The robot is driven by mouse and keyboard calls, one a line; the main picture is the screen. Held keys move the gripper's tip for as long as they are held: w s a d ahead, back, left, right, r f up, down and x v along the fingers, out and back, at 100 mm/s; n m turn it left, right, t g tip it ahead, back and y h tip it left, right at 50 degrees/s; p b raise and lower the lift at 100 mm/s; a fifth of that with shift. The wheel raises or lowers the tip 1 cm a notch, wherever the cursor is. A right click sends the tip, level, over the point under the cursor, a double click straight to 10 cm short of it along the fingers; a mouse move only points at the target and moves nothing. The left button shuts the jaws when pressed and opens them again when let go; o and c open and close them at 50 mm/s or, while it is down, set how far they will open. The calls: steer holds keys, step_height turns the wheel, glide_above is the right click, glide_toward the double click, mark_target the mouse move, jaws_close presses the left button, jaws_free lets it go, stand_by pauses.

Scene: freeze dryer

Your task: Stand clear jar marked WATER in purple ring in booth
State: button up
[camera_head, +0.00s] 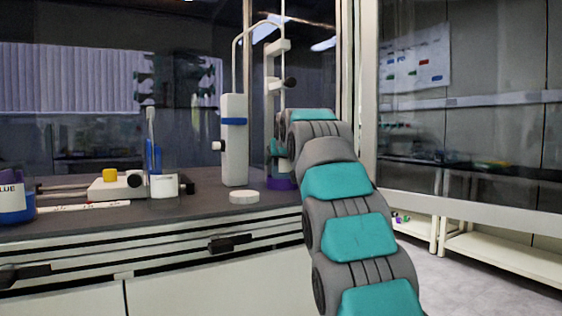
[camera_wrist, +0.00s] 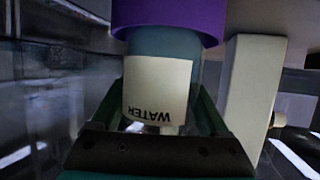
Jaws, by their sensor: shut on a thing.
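The clear jar marked WATER (camera_wrist: 158,88) is between the fingers of my gripper (camera_wrist: 164,112), which is shut on it. In the wrist view the label reads upside down, and bluish contents show beyond it. The purple ring (camera_wrist: 168,14) is at the jar's base end, at the top of that view. The base meets or overlaps the ring's edge; I cannot tell if it is fully seated. In the head view the purple ring (camera_head: 281,184) sits on the dark booth floor, and my arm hides most of the jar and gripper.
A white column with a blue band (camera_head: 234,140) stands just left of the ring. A white round disc (camera_head: 244,197) lies in front. Further left are a labelled beaker (camera_head: 164,186), a device with a yellow knob (camera_head: 110,184) and a BLUE jar (camera_head: 13,200). A glass panel (camera_head: 470,165) is at right.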

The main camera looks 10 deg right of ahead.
steer(key=shift+f+b, duration=0.6)
steer(key=shift+f, duration=0.15)
steer(key=o, duration=1.5)
